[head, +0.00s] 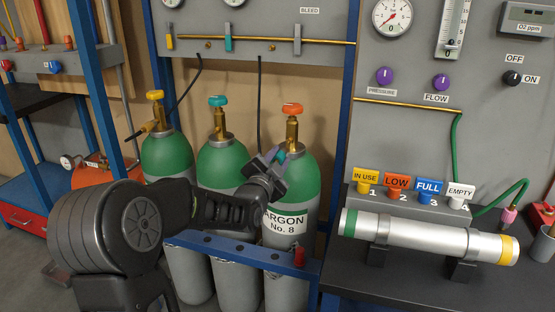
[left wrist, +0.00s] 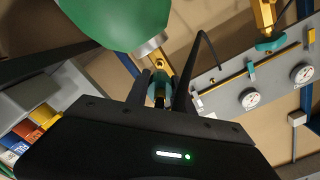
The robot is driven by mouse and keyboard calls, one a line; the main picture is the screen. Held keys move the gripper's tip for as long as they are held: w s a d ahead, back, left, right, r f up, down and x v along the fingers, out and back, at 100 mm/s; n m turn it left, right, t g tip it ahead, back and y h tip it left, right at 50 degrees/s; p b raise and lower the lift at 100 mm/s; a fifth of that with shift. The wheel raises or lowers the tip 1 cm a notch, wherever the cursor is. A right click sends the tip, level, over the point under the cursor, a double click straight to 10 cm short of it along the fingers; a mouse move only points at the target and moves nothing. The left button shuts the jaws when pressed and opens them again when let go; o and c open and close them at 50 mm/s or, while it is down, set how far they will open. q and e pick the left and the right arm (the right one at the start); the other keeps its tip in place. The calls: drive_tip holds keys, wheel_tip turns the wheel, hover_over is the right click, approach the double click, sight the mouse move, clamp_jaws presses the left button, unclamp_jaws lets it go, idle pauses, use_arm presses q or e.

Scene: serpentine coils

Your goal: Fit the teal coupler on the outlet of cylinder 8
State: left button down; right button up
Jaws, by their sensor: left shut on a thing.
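Cylinder 8 (head: 290,190), with a green shoulder, brass valve and orange handwheel (head: 292,109), stands upright at the right of the row, labelled ARGON No. 8. My left gripper (head: 270,163) is in front of its shoulder, shut on the teal coupler (head: 281,154). In the left wrist view the coupler (left wrist: 158,91) sits between the fingers, close to the brass valve (left wrist: 162,66) below the green shoulder (left wrist: 120,20). The fingers hide part of the coupler, and I cannot tell whether it touches the outlet. My right gripper is not in view.
Two more green-topped cylinders stand left, with a teal handwheel (head: 217,101) and a yellow one (head: 155,96). A blue rail (head: 240,250) crosses in front. A black hose (head: 260,100) hangs behind my gripper. Right is a bench with colored tags and a silver cylinder (head: 420,236).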

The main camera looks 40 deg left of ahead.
sight(283, 152)
use_arm(q)
drive_tip(key=p+x, duration=0.1)
drive_tip(key=x, duration=0.2)
drive_tip(key=shift+w+a, duration=0.1)
drive_tip(key=shift+w, duration=0.3)
drive_tip(key=shift+b, duration=0.35)
drive_tip(key=shift+w, duration=0.1)
idle(0.5)
drive_tip(key=shift+b+x, duration=0.3)
drive_tip(key=shift+x, duration=0.6)
drive_tip(key=shift+a, duration=0.1)
drive_tip(key=shift+w+a+b, duration=0.1)
drive_tip(key=shift+w+b, duration=0.2)
